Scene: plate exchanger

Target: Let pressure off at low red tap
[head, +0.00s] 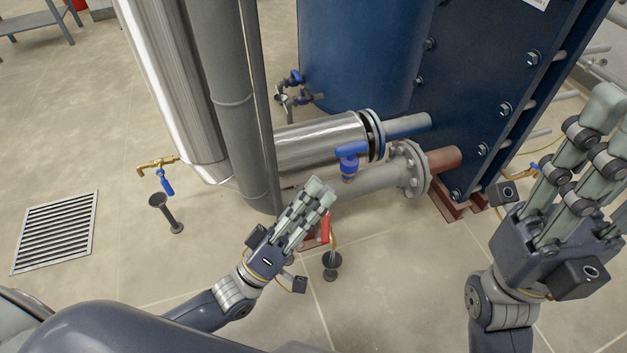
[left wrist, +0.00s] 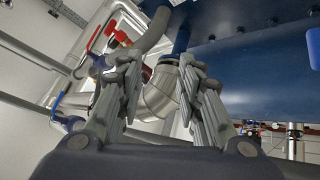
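The low red tap shows a red lever (head: 326,228) just right of my left gripper's fingers, under the grey flanged pipe. A dark drain funnel (head: 332,262) stands on the floor below it. My left gripper (head: 318,190) reaches in over the tap and hides part of it. In the left wrist view its two finger sides (left wrist: 158,85) stand apart with nothing held between them. Red handles (left wrist: 97,37) show at upper left in that view; I cannot tell which is the low tap. My right gripper (head: 600,125) is raised at the right, fingers spread and empty.
A blue-handled valve (head: 348,160) sits on the grey pipe (head: 375,178). A vertical grey pipe (head: 225,100) stands left of my left gripper. The blue exchanger (head: 465,90) stands behind. A brass tap with blue lever (head: 166,185) and a floor grate (head: 55,232) are at left.

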